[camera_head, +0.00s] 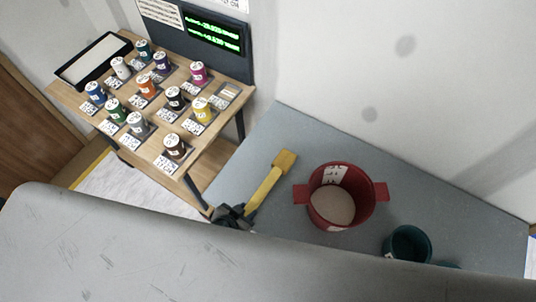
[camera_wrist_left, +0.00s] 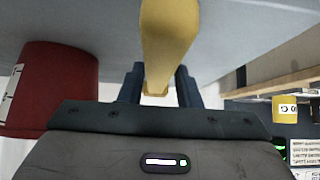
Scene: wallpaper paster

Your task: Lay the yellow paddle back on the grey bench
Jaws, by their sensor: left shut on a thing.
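The yellow paddle (camera_head: 264,186) is over the grey bench (camera_head: 290,135) in the head view, its wide end pointing up and to the right. I cannot tell whether it touches the bench. My left gripper (camera_head: 240,212) is shut on the paddle's handle end, near the bench's left edge. In the left wrist view the yellow paddle (camera_wrist_left: 168,40) runs up from between the two dark fingers of the left gripper (camera_wrist_left: 160,88). My right gripper is not in view.
A red two-handled pot (camera_head: 328,222) with pale contents stands right of the paddle. A dark green cup (camera_head: 408,244) stands farther right. A wooden table (camera_head: 205,150) with several coloured cans is at the upper left. A large grey surface hides the foreground.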

